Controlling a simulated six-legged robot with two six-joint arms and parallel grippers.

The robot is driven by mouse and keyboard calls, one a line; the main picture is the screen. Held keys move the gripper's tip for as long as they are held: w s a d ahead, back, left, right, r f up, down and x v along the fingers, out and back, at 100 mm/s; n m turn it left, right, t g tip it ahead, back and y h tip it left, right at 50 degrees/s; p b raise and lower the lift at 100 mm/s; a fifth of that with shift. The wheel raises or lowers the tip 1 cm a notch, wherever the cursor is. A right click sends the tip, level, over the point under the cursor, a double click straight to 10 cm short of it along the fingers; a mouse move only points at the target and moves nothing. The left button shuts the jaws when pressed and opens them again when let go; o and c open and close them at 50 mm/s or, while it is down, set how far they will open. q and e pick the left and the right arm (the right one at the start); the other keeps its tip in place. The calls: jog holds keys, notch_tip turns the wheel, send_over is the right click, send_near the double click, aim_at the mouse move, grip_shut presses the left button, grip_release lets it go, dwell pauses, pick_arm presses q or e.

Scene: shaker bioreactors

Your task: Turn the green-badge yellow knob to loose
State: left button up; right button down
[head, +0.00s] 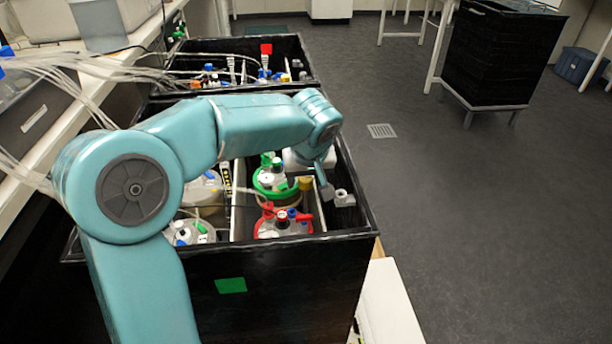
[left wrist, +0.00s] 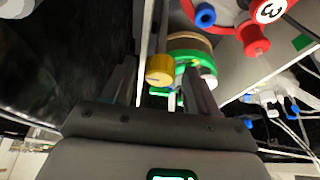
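The yellow knob (head: 305,183) is inside the near black box (head: 300,262), beside the bottles. A green square badge (head: 231,285) is on that box's front wall. In the left wrist view the yellow knob (left wrist: 160,70) is a ribbed cap between my left gripper's two fingers. My left gripper (head: 326,190) reaches down into the box at the knob's right in the head view. In the wrist view its fingers (left wrist: 159,78) stand apart, with gaps on both sides of the knob. I cannot tell how deep the knob sits between them. My right gripper is not in view.
A green-ringed bottle (head: 272,182) and a red-capped bottle (head: 283,226) stand close to the knob. More bottles are at the box's left, partly behind my arm. A second box with a red badge (head: 266,49) stands behind. Open floor lies to the right.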

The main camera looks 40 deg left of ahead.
pick_arm(q)
jog(key=p+v, duration=0.4)
jog(key=v, duration=1.2)
jog(key=shift+p, duration=0.3)
jog(key=shift+d+r, duration=0.15)
